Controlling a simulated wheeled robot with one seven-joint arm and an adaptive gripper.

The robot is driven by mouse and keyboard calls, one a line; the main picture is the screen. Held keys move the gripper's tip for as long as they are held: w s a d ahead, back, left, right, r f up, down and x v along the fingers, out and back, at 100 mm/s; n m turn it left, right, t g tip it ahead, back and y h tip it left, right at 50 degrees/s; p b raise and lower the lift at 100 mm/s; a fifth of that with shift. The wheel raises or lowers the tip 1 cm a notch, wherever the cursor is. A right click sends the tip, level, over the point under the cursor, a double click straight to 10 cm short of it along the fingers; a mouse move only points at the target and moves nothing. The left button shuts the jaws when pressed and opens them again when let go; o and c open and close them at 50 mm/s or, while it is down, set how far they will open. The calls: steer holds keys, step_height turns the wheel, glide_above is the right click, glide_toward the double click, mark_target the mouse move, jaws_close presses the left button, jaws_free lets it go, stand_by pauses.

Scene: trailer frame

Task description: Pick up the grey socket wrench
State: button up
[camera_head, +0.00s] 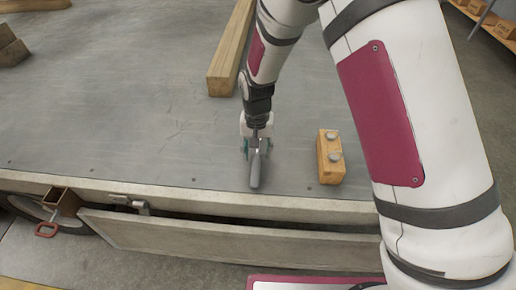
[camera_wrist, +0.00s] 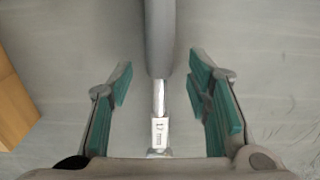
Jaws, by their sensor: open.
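The grey socket wrench (camera_wrist: 160,40) lies on the grey trailer bed. In the wrist view its grey handle runs down from the top edge, and a bright metal shaft marked "17 mm" (camera_wrist: 160,130) reaches toward my gripper's palm. My gripper (camera_wrist: 162,88) is open, with a teal-padded finger on each side of the wrench and a gap to each. In the head view my gripper (camera_head: 257,150) points down near the bed's front edge, and the wrench handle (camera_head: 255,172) shows below it. The wrench's far end is hidden behind my gripper there.
A small wooden block with two metal bolts (camera_head: 330,158) stands to the right of my gripper; wood also shows at the left in the wrist view (camera_wrist: 12,105). A long timber (camera_head: 232,50) lies behind. More timber (camera_head: 10,50) is at far left. The bed between is clear.

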steer(key=shift+f, duration=0.6)
steer(key=shift+c, duration=0.6)
jaws_close()
steer(key=shift+r, duration=0.1)
steer(key=shift+w+r, duration=0.1)
steer(key=shift+r, duration=0.35)
steer(key=r, duration=0.1)
steer(key=s+r, duration=0.1)
steer(key=shift+d+r, duration=0.15)
steer(key=shift+r, duration=0.2)
steer(key=s+d, duration=0.1)
steer(key=s, duration=0.3)
steer(key=s+d+r+p, duration=0.1)
steer(key=s+d, duration=0.1)
steer(key=s, duration=0.3)
steer(key=s+d, duration=0.2)
steer(key=s, duration=0.3)
steer(key=shift+s+r, duration=0.15)
